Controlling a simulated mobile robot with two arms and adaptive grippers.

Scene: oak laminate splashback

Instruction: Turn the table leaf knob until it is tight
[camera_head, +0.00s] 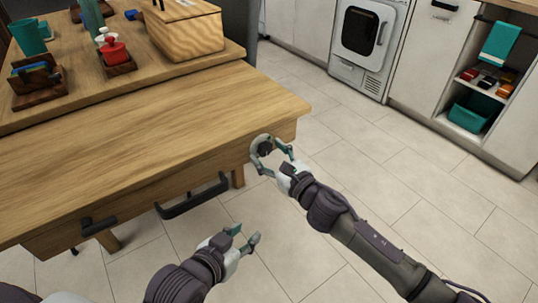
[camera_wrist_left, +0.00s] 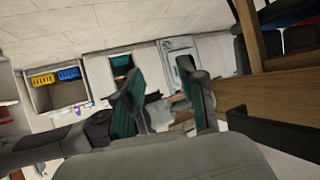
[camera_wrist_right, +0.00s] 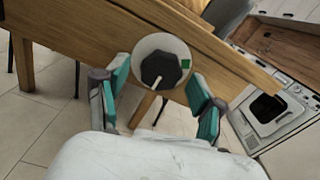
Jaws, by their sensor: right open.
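The table leaf knob is a dark, faceted knob (camera_wrist_right: 165,71) with a white pointer line, on a pale round plate (camera_wrist_right: 150,50) with a green mark, fixed to the wooden table's edge. In the head view the knob (camera_head: 265,146) sits at the table's near right corner, partly hidden by my right gripper. My right gripper (camera_head: 272,160) is open around the knob, with one finger on each side; in the right wrist view its fingers (camera_wrist_right: 158,105) stand apart from the knob. My left gripper (camera_head: 245,240) is open and empty, below and in front of the table.
The wooden table (camera_head: 140,130) has dark handles (camera_head: 192,196) on its front. A wooden box (camera_head: 186,28), a red pot (camera_head: 113,50) and a teal cup (camera_head: 28,37) stand at the back. Cabinets and a white appliance (camera_head: 366,45) line the far side. The tiled floor between is clear.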

